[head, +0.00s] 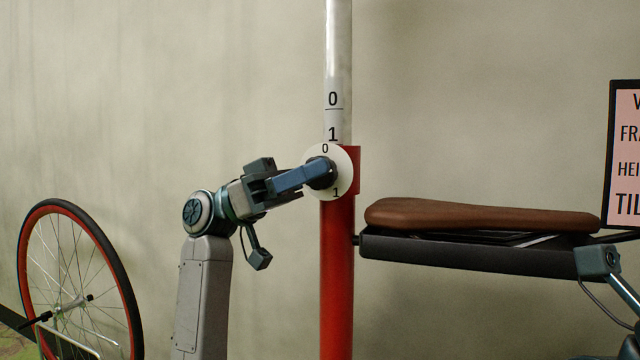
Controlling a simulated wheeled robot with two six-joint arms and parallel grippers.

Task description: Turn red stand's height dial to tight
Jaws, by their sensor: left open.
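The red stand (337,290) rises upright in the middle of the head view, with a silver post (338,40) coming out of its top. The height dial (345,162) is a white disc near the top of the red tube, marked 0 at the top and 1 at lower right. My left gripper (318,174) reaches in from the left with its blue-grey fingers at the dial's centre. It is open, at the dark knob, which the fingers mostly hide. I cannot tell which mark the knob points to, or whether the fingers touch it.
The silver post carries a printed scale with 0 above 1. A brown saddle (480,217) on a dark bar lies right of the stand. A red-rimmed wheel (120,270) stands at lower left. A framed pink sign (628,160) is at the right edge. The wall behind is plain.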

